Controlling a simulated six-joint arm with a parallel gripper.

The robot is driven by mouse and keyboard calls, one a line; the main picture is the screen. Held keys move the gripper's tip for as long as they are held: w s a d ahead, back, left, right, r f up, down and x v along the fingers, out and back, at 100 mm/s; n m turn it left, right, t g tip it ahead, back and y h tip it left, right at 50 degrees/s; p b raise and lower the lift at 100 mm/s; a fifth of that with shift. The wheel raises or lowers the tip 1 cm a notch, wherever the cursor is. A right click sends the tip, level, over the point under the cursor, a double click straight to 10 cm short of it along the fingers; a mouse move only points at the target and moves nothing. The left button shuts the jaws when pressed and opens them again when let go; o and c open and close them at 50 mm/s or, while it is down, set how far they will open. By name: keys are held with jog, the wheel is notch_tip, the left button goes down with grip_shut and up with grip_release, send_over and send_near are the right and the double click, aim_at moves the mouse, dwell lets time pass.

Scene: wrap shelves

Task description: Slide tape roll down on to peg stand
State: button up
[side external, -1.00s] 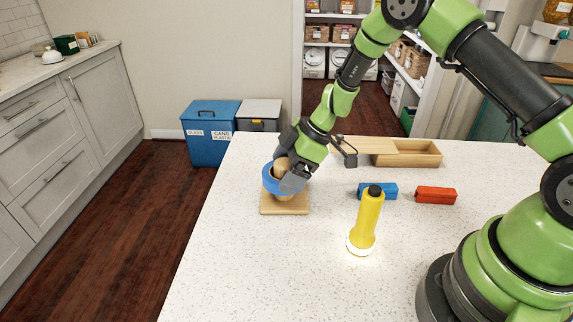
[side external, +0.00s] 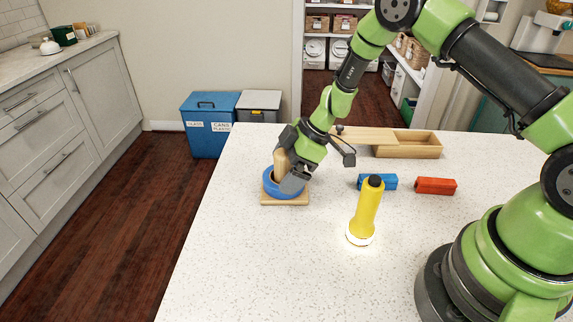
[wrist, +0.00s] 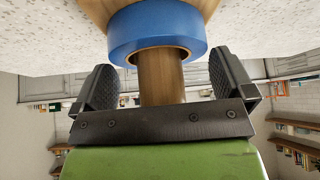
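The blue tape roll (side external: 270,187) is around the wooden peg (side external: 281,160), low down by the square wooden base (side external: 285,201) of the stand. Whether it lies flat on the base is partly hidden by my gripper. The wrist view shows the tape roll (wrist: 158,28) with the peg (wrist: 160,78) coming up through its hole. My gripper (side external: 288,172) is right at the stand, over the roll. In the wrist view its two fingers (wrist: 161,72) are spread on either side of the peg, with their tips close to the roll's edges; I see nothing clamped between them.
A wooden box (side external: 408,151) is at the back. The front left counter is clear.

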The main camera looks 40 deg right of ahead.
jog(key=v, duration=1)
jog(key=s+a+r+m+t+h, duration=0.1)
jog(key=s+a+r+m, duration=0.2)
jog(key=r, duration=0.5)
jog(key=s+a+r+m, duration=0.1)
jog(key=s+r+m, duration=0.3)
jog(key=s+r, duration=0.25)
jog(key=s+r+m+t+h, duration=0.2)
jog(key=s+r+m, duration=0.2)
jog(key=s+m, duration=0.4)
jog(key=s, duration=0.4)
jog(key=shift+d+r+m+t+h, duration=0.3)
jog(key=shift+d+r+t, duration=0.1)
